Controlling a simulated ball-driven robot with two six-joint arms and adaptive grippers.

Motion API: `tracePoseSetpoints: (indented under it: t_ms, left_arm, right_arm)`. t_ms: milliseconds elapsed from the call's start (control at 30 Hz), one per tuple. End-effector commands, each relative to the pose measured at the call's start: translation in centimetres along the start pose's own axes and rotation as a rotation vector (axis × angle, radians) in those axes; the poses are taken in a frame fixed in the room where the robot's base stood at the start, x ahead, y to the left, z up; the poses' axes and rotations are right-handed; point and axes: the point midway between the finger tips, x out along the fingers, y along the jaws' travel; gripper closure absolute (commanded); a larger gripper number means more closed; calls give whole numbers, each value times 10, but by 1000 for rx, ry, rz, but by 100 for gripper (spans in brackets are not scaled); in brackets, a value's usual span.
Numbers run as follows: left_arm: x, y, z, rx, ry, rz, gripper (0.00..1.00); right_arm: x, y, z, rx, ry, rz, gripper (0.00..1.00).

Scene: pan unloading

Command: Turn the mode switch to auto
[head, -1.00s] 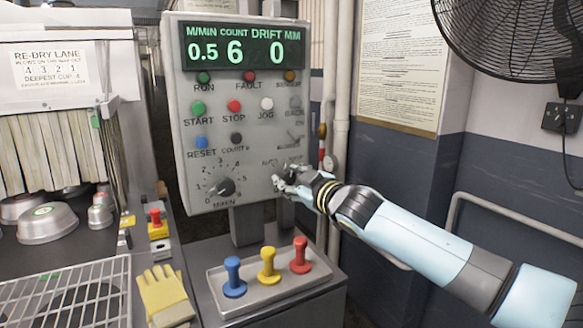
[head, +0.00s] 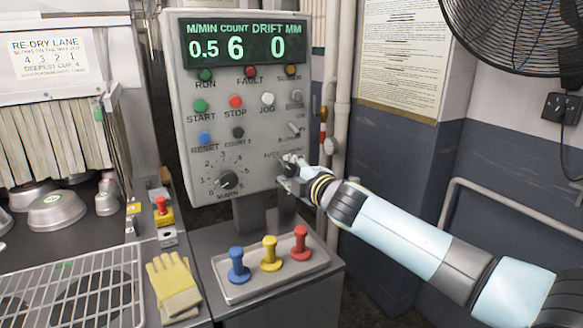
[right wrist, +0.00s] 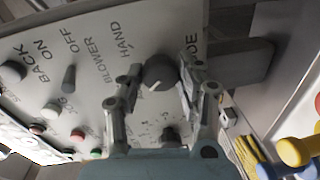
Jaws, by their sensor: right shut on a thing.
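The mode switch is a dark round knob (right wrist: 158,73) on the grey control panel (head: 265,60). In the right wrist view its white pointer line points to the lower left, away from the HAND label. Any label beside the left finger is covered there. My right gripper (right wrist: 158,84) has one finger on each side of the knob and is shut on it. In the head view my right gripper (head: 290,172) is at the panel's lower right and hides the knob. My left gripper is out of view.
The speed dial (head: 228,180) sits left of my gripper, with push buttons and a toggle (head: 294,129) above. Below stands a tray (head: 240,292) with blue, yellow and red handles. A yellow glove (head: 173,287) and a wire rack (head: 75,262) lie at left. A pipe (head: 341,90) runs behind.

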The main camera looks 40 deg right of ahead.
Motion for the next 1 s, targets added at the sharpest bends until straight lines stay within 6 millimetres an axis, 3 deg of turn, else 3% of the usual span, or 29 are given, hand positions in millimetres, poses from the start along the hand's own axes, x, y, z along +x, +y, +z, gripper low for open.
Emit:
tracePoseSetpoints:
  t_ms: [300, 833, 867, 1000]
  left_arm:
    - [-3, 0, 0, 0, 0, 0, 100]
    - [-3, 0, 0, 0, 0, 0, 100]
    - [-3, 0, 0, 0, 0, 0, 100]
    - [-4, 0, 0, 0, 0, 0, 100]
  right_arm:
    - [-1, -4, 0, -111, -13, -5, 97]
    - [-1, -5, 1, -133, -16, -7, 97]
    - [-1, -5, 1, -133, -16, -7, 62]
    - [-1, -4, 0, -133, -15, -6, 44]
